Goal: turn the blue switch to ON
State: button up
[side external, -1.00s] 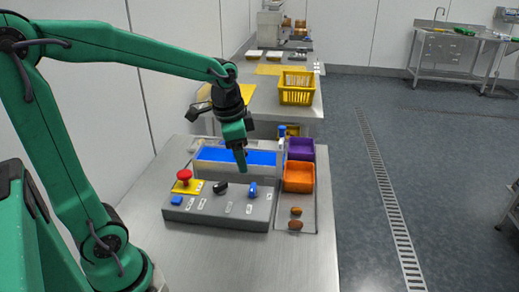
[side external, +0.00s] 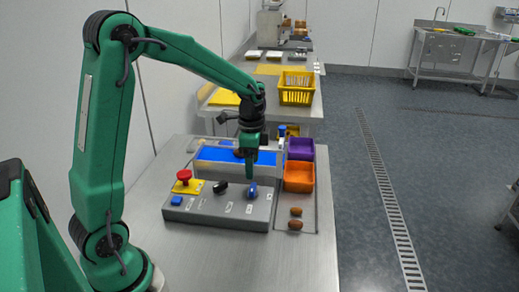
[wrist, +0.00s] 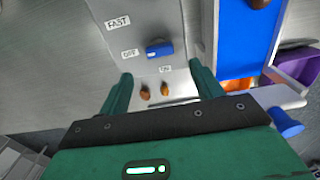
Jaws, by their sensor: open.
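The blue switch (side external: 251,190) is a knob on the right part of the grey control panel (side external: 190,216). It also shows in the wrist view (wrist: 159,49), its bar lying roughly sideways, with an OFF label (wrist: 129,53) at its left and an ON label (wrist: 165,70) just below. Which label it points to is hard to tell. My gripper (side external: 250,174) is close above the switch. In the wrist view my gripper (wrist: 161,80) is open and empty, its fingers apart on either side below the switch.
A red button (side external: 184,175) and a black knob (side external: 220,188) stand left on the panel. Behind it is a blue belt (side external: 215,154). Purple (side external: 300,149) and orange (side external: 299,178) bins stand to the right, with two brown dates (side external: 295,225) in front of them.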

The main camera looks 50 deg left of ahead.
aim_at(253, 187)
jog(key=shift+f, duration=3.85)
jog(key=c, duration=1)
